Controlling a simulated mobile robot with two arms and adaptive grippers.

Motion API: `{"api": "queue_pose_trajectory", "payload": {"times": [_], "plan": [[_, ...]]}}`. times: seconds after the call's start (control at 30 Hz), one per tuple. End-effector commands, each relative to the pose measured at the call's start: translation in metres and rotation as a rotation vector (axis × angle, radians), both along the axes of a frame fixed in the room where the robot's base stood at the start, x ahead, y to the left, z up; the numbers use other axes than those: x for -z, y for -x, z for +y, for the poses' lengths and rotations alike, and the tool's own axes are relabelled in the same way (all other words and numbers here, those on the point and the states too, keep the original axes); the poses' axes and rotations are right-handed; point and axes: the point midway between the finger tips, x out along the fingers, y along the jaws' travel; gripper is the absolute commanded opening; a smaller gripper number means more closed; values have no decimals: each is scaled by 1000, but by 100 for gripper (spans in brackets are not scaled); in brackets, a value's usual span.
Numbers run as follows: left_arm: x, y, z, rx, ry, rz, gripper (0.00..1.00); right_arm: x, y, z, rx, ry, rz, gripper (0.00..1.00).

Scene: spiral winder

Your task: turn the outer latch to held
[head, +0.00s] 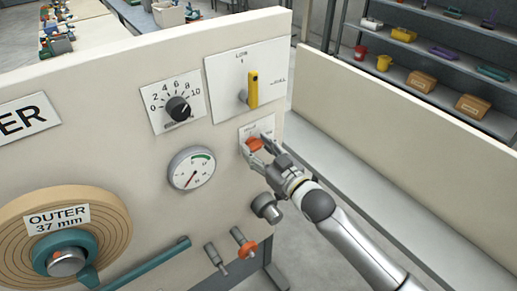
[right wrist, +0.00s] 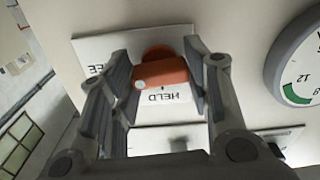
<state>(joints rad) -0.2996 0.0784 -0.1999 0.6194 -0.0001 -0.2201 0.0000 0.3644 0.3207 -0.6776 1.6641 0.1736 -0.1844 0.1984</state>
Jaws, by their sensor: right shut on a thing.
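The outer latch (head: 254,144) is an orange handle on a small white plate near the right end of the cream panel. My right gripper (head: 257,147) is at the latch, its fingers on either side of the orange handle and shut on it. In the right wrist view the orange handle (right wrist: 161,72) sits between the two fingers. The plate shows upside down there, with HELD below the handle and part of FREE at the left. A small pale dot on the handle's lower left corner lies between the two words. My left gripper is not in view.
Close by on the panel are a round gauge (head: 192,168), a black dial (head: 178,108), a yellow lever (head: 252,90) and a grey knob (head: 266,208). The OUTER spool (head: 112,230) is at the lower left. A shelf (head: 440,60) stands behind a low wall at right.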

Motion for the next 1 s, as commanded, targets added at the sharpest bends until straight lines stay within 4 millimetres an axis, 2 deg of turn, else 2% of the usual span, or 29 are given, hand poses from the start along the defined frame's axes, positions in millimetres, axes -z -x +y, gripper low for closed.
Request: {"api": "queue_pose_trajectory", "payload": {"times": [1.0], "plan": [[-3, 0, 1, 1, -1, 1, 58, 0, 0, 0, -1, 755, -548, 21]]}}
